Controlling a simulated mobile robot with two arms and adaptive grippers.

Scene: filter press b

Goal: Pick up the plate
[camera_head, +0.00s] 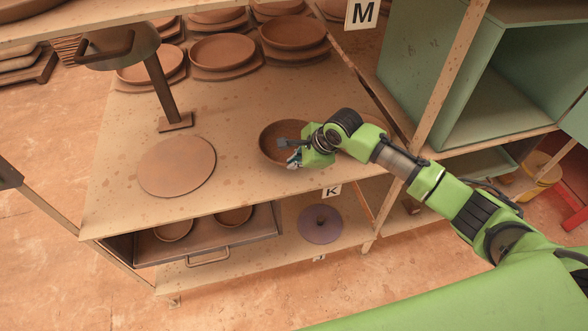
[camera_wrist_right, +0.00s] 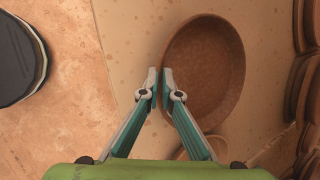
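The brown round plate (camera_head: 272,138), with a raised rim, rests near the front edge of the wooden shelf top. My right gripper (camera_head: 291,157) is at its front right side and covers part of it. In the right wrist view the plate (camera_wrist_right: 212,75) lies just beyond the fingers. The two fingertips of my right gripper (camera_wrist_right: 159,82) are close together on either side of the plate's near rim, one inside and one outside. They appear shut on the rim. My left gripper is not in view.
A flat clay disc (camera_head: 177,166) lies to the left on the shelf top. A metal stand (camera_head: 164,95) and stacked clay dishes (camera_head: 222,52) are behind it. A green cabinet (camera_head: 492,75) stands right. A tray with bowls (camera_head: 205,250) is below.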

